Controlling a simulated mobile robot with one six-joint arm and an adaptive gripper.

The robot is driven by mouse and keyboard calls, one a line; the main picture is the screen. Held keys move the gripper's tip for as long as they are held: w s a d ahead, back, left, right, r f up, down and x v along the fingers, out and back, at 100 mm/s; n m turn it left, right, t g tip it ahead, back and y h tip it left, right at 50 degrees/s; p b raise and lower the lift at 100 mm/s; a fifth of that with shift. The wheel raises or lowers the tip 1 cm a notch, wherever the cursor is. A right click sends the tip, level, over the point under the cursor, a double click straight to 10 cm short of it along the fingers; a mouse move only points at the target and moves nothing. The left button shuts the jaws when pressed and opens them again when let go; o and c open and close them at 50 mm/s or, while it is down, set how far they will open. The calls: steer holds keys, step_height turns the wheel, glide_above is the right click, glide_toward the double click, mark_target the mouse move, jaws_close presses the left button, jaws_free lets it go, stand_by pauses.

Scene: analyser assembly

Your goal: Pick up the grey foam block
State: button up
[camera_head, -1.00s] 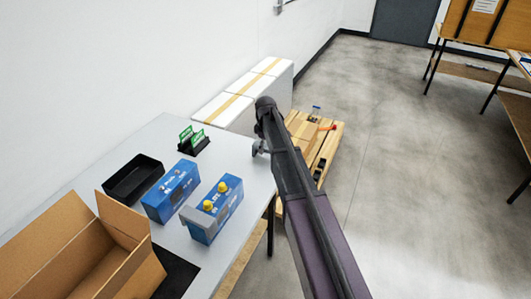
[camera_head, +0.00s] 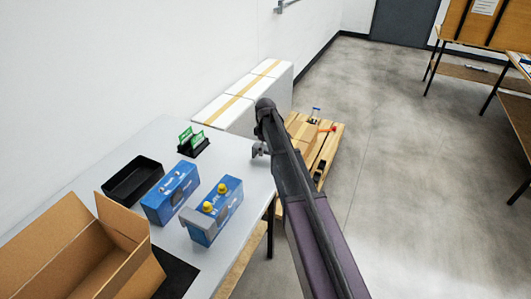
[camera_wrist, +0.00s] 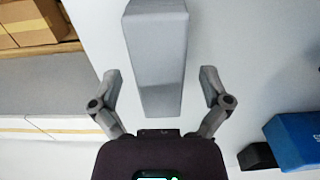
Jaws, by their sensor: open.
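The grey foam block (camera_wrist: 157,50) is a long, light grey bar in the upper middle of the wrist view, over the pale table top. Its upper end is cut off by the picture edge. My gripper (camera_wrist: 160,78) is open, with one finger on each side of the block's near end and a visible gap on both sides. I cannot tell the height between fingers and block. In the head view, my gripper (camera_head: 260,150) is at the table's right edge, and I cannot make out the block there.
The table (camera_head: 150,135) holds a black tray (camera_head: 132,181), blue boxes (camera_head: 171,192), a green-and-black holder (camera_head: 193,143) and an open carton (camera_head: 75,250). White boxes (camera_head: 243,96) stand behind it. A wooden pallet (camera_head: 325,150) is beyond my arm.

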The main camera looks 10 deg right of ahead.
steer(key=shift+f, duration=0.1)
steer(key=shift+c, duration=0.2)
steer(key=c, duration=1)
